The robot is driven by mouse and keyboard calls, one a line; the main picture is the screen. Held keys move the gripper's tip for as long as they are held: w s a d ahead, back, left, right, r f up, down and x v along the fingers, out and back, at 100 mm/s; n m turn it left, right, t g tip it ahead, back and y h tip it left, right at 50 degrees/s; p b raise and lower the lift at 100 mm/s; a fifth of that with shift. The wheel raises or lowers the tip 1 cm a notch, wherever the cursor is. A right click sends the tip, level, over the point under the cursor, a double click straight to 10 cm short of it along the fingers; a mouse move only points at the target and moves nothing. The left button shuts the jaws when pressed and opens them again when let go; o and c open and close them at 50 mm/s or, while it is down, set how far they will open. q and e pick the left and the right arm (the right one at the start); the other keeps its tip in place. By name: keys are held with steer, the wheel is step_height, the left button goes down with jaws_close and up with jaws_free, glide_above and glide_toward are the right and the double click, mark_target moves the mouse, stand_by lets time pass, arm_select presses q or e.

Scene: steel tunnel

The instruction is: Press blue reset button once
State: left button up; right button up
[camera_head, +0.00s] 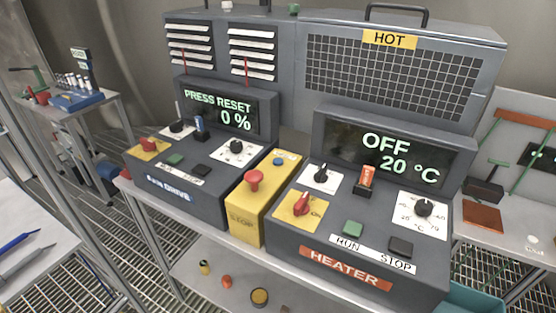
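A small round blue button (278,160) sits on the top face of the yellow box (244,212), behind a red mushroom button (253,178). I cannot read any label beside the blue button. The yellow box stands between the left drive console (180,206) and the heater console (330,240). The left console's screen (222,112) reads "PRESS RESET 0 %". The heater screen (385,152) reads "OFF 20 °C". Neither of my grippers is in view.
A blue toggle (199,125) stands on the left console. Several knobs and buttons, including a green one (352,228), crowd the heater panel. Small loose items lie on the shelf below. A side table (38,262) with slim tools is at left.

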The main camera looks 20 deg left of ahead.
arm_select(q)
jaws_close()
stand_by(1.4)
